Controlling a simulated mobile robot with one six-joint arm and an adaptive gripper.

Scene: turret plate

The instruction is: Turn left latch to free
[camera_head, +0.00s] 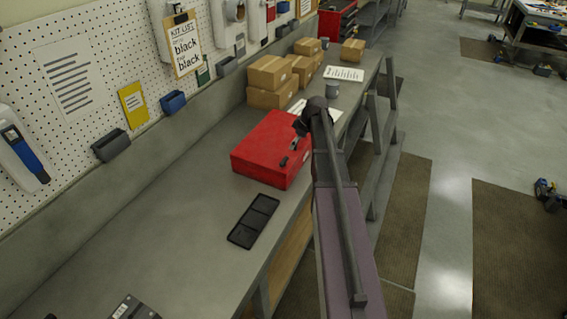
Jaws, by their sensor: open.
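A red case (262,145) with a closed lid lies on the grey workbench (190,215). A small dark fitting (284,161), which looks like a latch, sits near its right front edge. A greyish part (294,144) shows just behind it; I cannot tell whether it is a handle, a second latch or part of my gripper. My gripper (299,127) is open, small and dark at the end of my arm, over the right side of the case. My arm hides the case's far right corner. Contact with the case and the latch positions are too small to tell.
A black divided tray (254,221) lies on the bench in front of the case. A pegboard (75,65) lines the left. Bare bench lies left of the case.

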